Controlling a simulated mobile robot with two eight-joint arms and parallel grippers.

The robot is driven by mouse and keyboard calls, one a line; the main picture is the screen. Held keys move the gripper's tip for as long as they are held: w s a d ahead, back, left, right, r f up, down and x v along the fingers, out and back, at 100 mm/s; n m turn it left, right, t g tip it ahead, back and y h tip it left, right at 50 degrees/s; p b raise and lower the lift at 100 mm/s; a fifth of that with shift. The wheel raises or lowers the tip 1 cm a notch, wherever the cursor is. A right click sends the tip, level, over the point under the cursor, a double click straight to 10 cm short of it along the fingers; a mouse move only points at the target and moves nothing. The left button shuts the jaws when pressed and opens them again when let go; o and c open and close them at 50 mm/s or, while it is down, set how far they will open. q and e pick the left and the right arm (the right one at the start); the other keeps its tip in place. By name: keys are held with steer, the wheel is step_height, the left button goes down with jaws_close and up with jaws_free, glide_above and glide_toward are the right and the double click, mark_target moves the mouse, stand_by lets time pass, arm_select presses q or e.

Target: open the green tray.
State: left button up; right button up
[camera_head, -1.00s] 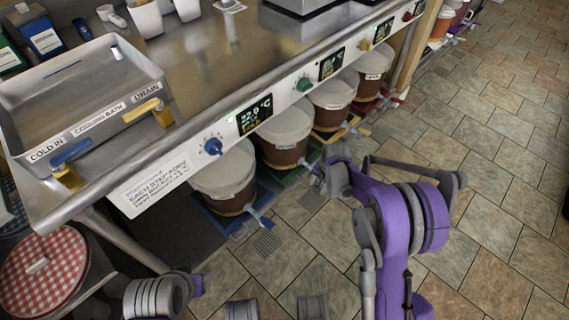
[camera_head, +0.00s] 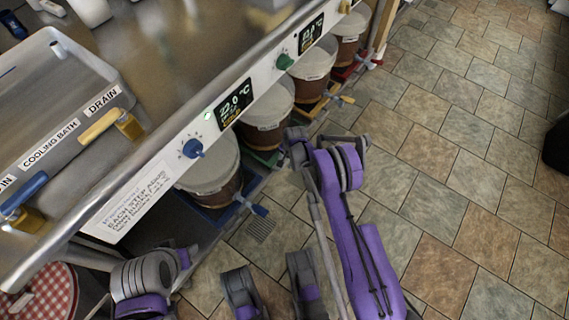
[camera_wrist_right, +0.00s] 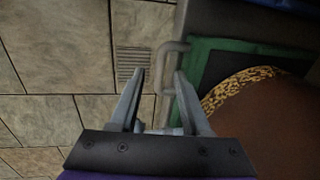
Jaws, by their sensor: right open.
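The green tray (camera_head: 267,157) lies low under the counter, beneath the second bucket (camera_head: 266,122) from the near end. Only a small part of it shows in the head view. In the right wrist view the green tray (camera_wrist_right: 192,60) is a green-rimmed edge with a grey bar handle (camera_wrist_right: 171,66) on its floor side. My right gripper (camera_wrist_right: 158,76) is open and empty. Its fingertips point toward the handle, with the handle just beyond and near the right fingertip; I cannot tell whether they touch.
A blue tray (camera_head: 214,212) with a bucket (camera_head: 208,172) and a blue-handled tap (camera_head: 252,207) stands beside it. The steel counter (camera_head: 190,50) overhangs the buckets. A floor drain (camera_head: 260,229) lies nearby.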

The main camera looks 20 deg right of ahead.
steer(key=shift+w+a+f, duration=0.15)
steer(key=shift+w+f, duration=0.05)
steer(key=shift+f, duration=0.9)
jaws_close()
stand_by(0.7)
